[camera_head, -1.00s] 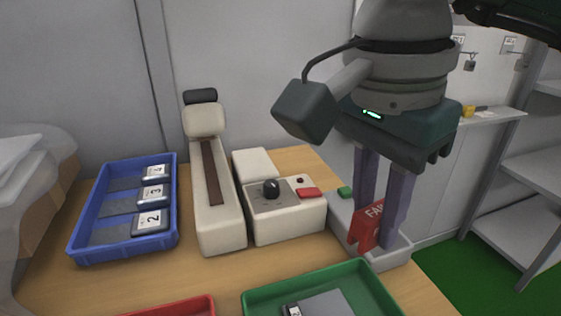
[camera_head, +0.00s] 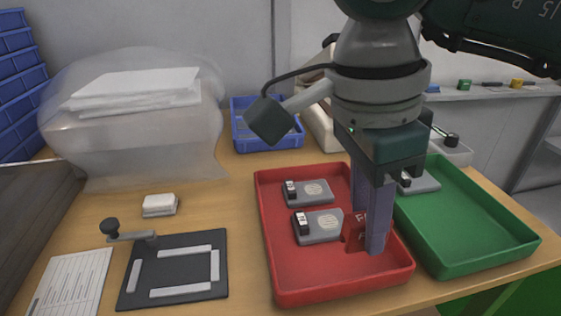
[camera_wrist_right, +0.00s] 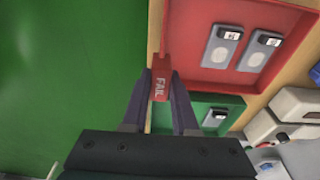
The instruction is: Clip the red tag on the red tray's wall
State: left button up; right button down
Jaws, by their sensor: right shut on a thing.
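My right gripper (camera_head: 370,240) points down over the right part of the red tray (camera_head: 291,297). It is shut on the red tag (camera_head: 353,232), marked FAIL, which sits between its fingertips. In the right wrist view the red tag (camera_wrist_right: 160,88) shows upright between the two purple fingers, in front of the red tray's corner (camera_wrist_right: 172,55). Whether the tag touches the tray wall cannot be told. The fingers and tag hide part of the tray's right wall. My left gripper is not in view.
Grey devices (camera_head: 310,192) lie in the red tray. A green tray (camera_head: 470,265) stands close at its right. A blue tray (camera_head: 240,135) is behind. A dark plate (camera_head: 135,292) with white bars and a crank lies left. Bare table lies between plate and red tray.

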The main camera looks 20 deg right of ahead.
aim_at(354, 279)
jog(key=shift+d+f+b, duration=0.1)
jog(key=shift+f+b, duration=0.35)
jog(key=shift+f, duration=0.25)
notch_tip(354, 279, down, 4)
jog(key=b, duration=0.2)
jog(key=shift+r+b, duration=0.15)
jog(key=shift+b, duration=0.25)
jog(key=shift+f+b, duration=0.7)
jog(key=shift+f, duration=0.15)
jog(key=shift+f+b, duration=0.35)
jog(key=shift+b, duration=0.25)
jog(key=shift+f+b, duration=0.5)
dwell(0.4)
